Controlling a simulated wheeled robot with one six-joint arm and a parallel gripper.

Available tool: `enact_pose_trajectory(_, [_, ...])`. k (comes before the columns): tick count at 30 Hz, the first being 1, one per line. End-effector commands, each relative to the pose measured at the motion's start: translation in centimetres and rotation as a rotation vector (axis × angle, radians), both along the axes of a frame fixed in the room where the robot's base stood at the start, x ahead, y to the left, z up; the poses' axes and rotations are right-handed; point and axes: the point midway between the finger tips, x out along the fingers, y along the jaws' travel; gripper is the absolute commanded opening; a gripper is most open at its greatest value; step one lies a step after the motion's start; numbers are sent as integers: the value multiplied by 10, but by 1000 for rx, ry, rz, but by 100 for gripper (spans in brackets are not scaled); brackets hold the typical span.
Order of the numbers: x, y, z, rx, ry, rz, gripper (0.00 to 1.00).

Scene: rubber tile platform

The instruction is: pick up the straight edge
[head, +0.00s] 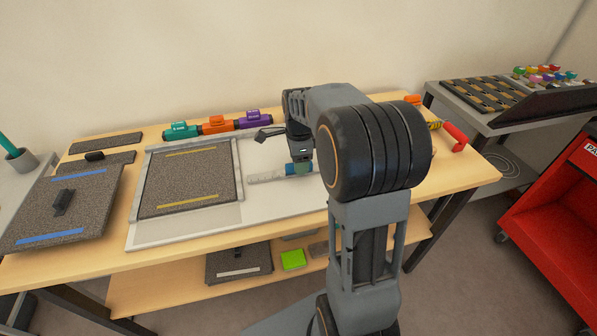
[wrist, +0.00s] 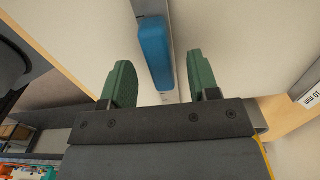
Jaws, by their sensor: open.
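The straight edge (head: 265,177) is a grey bar with a blue grip, lying on the white board to the right of the framed grey tile. Its blue grip (wrist: 155,52) shows in the wrist view, with the grey bar running beyond it. My gripper (wrist: 160,80) is open, with one green finger on each side of the line of the bar. The blue grip is partly between the fingers in that view. In the head view my gripper (head: 301,165) is at the grip's right end, and my arm hides what lies beyond. I cannot tell whether the fingers touch it.
A framed grey tile (head: 190,180) lies on the white board (head: 185,232). Teal, orange and purple blocks (head: 217,125) line the table's back. A tile with blue strips (head: 62,208) is at left. A red-handled tool (head: 454,136) lies right of my arm.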

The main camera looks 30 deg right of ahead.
Motion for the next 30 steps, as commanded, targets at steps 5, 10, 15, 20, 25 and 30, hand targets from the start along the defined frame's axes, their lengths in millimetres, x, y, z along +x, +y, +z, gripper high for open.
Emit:
enact_pose_trajectory(5, [0,0,-17,0,1,0,55])
enact_pose_trajectory(10, [0,0,-19,0,0,0,55])
enact_pose_trajectory(15, [0,0,-19,0,0,0,51])
enact_pose_trajectory(20, [0,0,-19,0,0,0,35])
enact_pose_trajectory(25, [0,0,-19,0,0,0,19])
enact_pose_trajectory(30, [0,0,-19,0,0,0,3])
